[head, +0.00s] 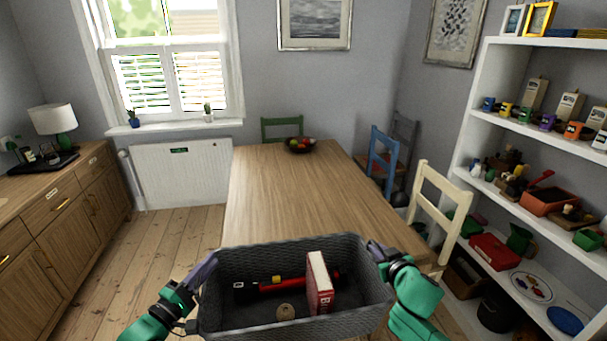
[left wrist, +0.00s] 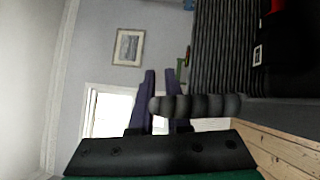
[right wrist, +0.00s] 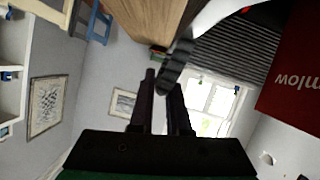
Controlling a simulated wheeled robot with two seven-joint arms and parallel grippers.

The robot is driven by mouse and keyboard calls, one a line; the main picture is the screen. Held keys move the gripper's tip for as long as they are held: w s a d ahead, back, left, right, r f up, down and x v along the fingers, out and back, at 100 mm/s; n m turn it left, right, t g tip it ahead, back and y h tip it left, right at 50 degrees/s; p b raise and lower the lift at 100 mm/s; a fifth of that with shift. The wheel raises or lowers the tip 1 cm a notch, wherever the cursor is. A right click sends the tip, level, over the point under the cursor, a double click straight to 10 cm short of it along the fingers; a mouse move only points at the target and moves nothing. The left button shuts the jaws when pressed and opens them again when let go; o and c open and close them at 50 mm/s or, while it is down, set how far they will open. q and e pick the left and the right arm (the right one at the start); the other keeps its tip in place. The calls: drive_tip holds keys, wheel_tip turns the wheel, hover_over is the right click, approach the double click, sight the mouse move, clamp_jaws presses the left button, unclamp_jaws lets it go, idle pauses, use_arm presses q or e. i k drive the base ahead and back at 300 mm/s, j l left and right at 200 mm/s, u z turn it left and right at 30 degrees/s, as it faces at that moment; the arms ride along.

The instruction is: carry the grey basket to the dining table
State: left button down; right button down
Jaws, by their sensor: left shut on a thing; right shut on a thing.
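The grey basket (head: 350,322) is a woven box held in front of me, close to the near end of the dining table (head: 290,190). It holds a red book (head: 319,284) standing up, a red and black tool (head: 285,285) and a round tan disc (head: 285,311). My left gripper (head: 208,268) is shut on the basket's left side. The left wrist view shows its fingers around a dark ribbed handle (left wrist: 195,105). My right gripper (head: 380,252) is shut on the right side, and the right wrist view shows a similar handle (right wrist: 176,65). The basket hides the table's near edge.
A fruit bowl (head: 300,145) stands at the table's far end; the rest of the visible top is bare. A cream chair (head: 440,205) and blue chair (head: 383,160) stand along the right side. Shelves (head: 500,140) are at right, a sideboard (head: 60,215) at left.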

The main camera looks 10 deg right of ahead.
sight(315, 206)
drive_tip(key=i+l, duration=0.2)
drive_tip(key=i, duration=0.3)
drive_tip(key=i+l, duration=0.2)
drive_tip(key=i, duration=0.25)
drive_tip(key=i+l, duration=0.2)
drive_tip(key=i, duration=0.3)
drive_tip(key=i+l, duration=0.2)
drive_tip(key=i, duration=0.25)
